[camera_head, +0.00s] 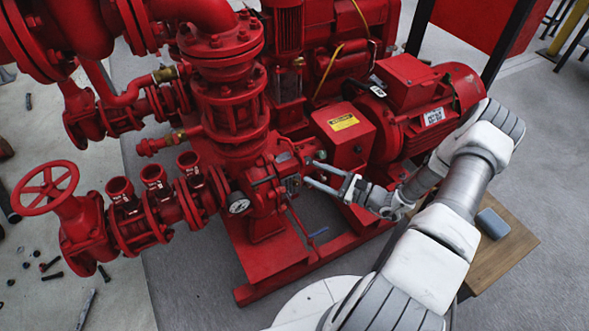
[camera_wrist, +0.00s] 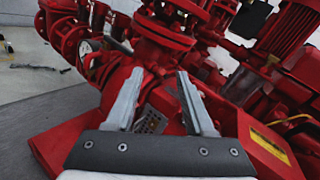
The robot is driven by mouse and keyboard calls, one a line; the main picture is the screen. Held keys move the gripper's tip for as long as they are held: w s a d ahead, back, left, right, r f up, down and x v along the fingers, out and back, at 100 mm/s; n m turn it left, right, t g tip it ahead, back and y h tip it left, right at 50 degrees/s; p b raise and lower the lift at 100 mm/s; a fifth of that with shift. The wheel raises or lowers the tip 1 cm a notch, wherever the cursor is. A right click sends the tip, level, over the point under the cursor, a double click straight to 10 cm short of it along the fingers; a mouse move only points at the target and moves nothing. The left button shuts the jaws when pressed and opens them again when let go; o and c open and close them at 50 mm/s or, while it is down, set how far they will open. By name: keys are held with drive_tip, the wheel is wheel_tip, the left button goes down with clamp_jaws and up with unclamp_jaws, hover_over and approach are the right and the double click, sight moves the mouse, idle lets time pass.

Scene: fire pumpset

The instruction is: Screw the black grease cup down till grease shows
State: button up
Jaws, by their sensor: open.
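My gripper (camera_head: 308,172) reaches in from the right, beside the red pump housing (camera_head: 265,185), with its two fingers apart. In the wrist view my gripper (camera_wrist: 160,74) is open, with nothing held between the fingers. The pump body lies beyond them, with a small grey plate (camera_wrist: 152,121) showing between the fingers. I cannot make out the black grease cup for certain in either view. No grease is visible.
A red motor (camera_head: 408,110) and a red guard box with a yellow label (camera_head: 343,122) stand close behind my gripper. A pressure gauge (camera_head: 239,206) is to its left. Pipes and a handwheel (camera_head: 45,188) fill the left. A wooden table (camera_head: 505,245) stands at right.

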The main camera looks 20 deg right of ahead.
drive_tip(key=s+a+r+n+g+y+b, duration=0.1)
drive_tip(key=s+a+r+n+g+y, duration=0.1)
drive_tip(key=a+r+n+g, duration=0.5)
drive_tip(key=shift+s+a+r+n+g, duration=0.45)
drive_tip(key=shift+s+r+n, duration=0.25)
drive_tip(key=shift+r, duration=0.55)
drive_tip(key=o, duration=0.3)
drive_tip(key=n+h+p, duration=0.4)
drive_tip(key=h+p, duration=0.2)
approach(309, 161)
drive_tip(key=shift+t, duration=0.35)
drive_tip(key=b+x, duration=0.4)
drive_tip(key=x, duration=0.6)
drive_tip(key=shift+s+a+f+b, duration=0.1)
drive_tip(key=shift+s+b, duration=0.05)
drive_tip(key=shift+b, duration=0.25)
drive_tip(key=shift+c, duration=0.3)
